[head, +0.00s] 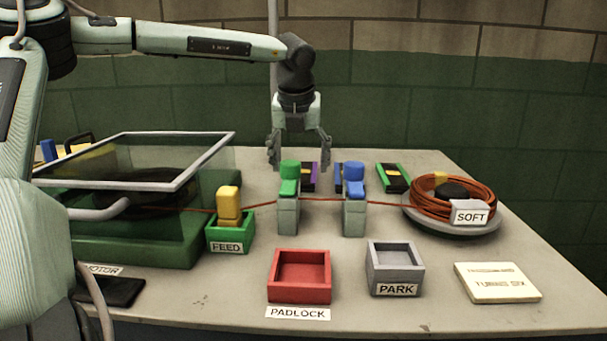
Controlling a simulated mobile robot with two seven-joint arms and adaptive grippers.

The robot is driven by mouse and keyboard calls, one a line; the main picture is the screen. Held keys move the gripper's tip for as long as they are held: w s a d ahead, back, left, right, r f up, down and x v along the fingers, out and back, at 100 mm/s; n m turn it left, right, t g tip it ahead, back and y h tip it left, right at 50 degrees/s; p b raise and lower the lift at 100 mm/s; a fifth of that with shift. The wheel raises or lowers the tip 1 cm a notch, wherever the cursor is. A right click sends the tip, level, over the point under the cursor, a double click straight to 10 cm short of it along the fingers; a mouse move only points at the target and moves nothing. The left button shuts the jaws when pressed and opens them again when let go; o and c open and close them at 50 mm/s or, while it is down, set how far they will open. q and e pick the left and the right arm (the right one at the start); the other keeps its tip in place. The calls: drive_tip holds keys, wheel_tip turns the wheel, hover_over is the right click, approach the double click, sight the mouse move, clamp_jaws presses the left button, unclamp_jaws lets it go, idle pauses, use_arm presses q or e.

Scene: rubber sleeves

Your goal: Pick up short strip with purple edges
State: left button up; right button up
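The short strip with purple edges (313,176) lies on the table toward the back, dark with a yellow patch. The green-topped post (289,190) in front hides part of it. My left gripper (299,162) points down at the back of the table, with its fingers spread apart and nothing seen between them. It appears above or behind the purple-edged strip; the exact height and depth gap cannot be told. My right gripper is not in view.
A blue-edged strip (339,178) and green-edged strip (393,178) lie to the right. An orange cable (262,204) runs past the green-topped and blue-topped (354,190) posts to a coil (424,197). A glass-lidded green box (150,243) stands left.

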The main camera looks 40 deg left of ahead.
sight(302, 179)
use_arm(q)
drive_tip(key=x, duration=0.4)
drive_tip(key=shift+w, duration=0.25)
drive_tip(key=shift+r, duration=0.1)
drive_tip(key=c, duration=1.3)
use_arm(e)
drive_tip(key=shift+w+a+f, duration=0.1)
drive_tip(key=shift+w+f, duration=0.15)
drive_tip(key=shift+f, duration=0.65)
